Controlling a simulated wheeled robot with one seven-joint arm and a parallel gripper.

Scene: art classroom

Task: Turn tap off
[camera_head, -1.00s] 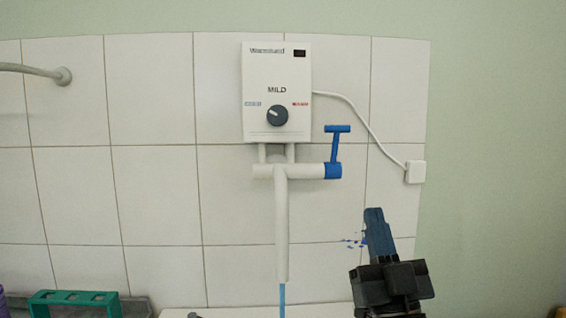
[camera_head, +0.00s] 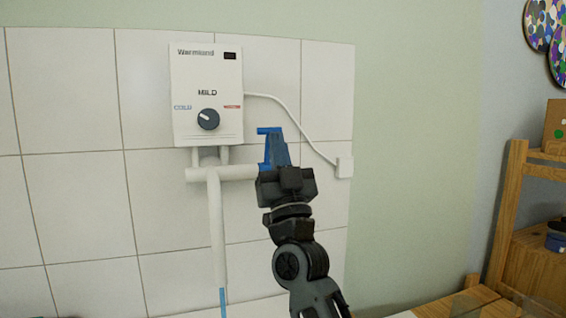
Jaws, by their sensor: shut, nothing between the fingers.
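The tap is a white pipe (camera_head: 216,235) with a long spout under a white water heater (camera_head: 206,95). A blue stream of water (camera_head: 223,297) runs from the spout's end. The tap's blue lever handle (camera_head: 264,131) stands upright at the right end of the pipe; its top bar shows, and most of its stem is hidden behind my gripper. My gripper (camera_head: 277,136) is shut and empty, its blue-grey fingers pointing up in front of the handle. I cannot tell whether they touch it.
A white cable (camera_head: 290,115) runs from the heater to a wall socket box (camera_head: 344,167) at the right. A wooden shelf (camera_head: 515,190) stands further right. The tiled wall is close behind the tap. The wall left of the spout is clear.

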